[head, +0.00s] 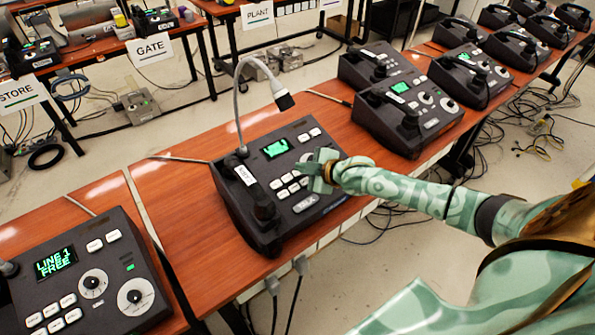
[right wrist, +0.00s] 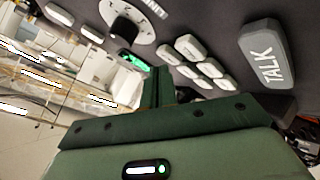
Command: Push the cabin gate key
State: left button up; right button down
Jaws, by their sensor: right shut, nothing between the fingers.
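The middle phone (head: 226,190) is a dark desk unit with a gooseneck microphone, a handset at its left and a lit green display (head: 276,149). It has a cluster of small white keys (head: 282,194), which also shows in the right wrist view (right wrist: 205,69), and a TALK key (head: 305,203). Key labels are too small to read, so I cannot tell which is the cabin gate key. In the right wrist view the fingertips (right wrist: 160,72) are close to the small keys; contact is unclear.
Another phone (head: 85,275) at front left shows LINE 1 FREE. More phones (head: 408,109) stand on the tables at the back right. Tables behind carry STORE, GATE (head: 150,49) and PLANT signs. Bare wood (head: 180,205) lies left of the middle phone. Cables lie on the floor.

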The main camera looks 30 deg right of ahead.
aim_at(306, 181)
jog(key=shift+f, duration=0.1)
dwell(0.5)
jog(key=shift+w+f, duration=0.15)
jog(key=shift+f, duration=0.2)
jog(key=shift+r, duration=0.15)
jog(key=shift+r+p, duration=0.3)
jog(key=shift+p, duration=0.1)
jog(key=r+p, duration=0.2)
jog(key=s+r+p, duration=0.1)
jog(key=r+p, duration=0.1)
jog(key=s+r+p, duration=0.1)
jog(key=p, duration=0.1)
jog(key=shift+r, duration=0.4)
jog(key=shift+w, duration=0.1)
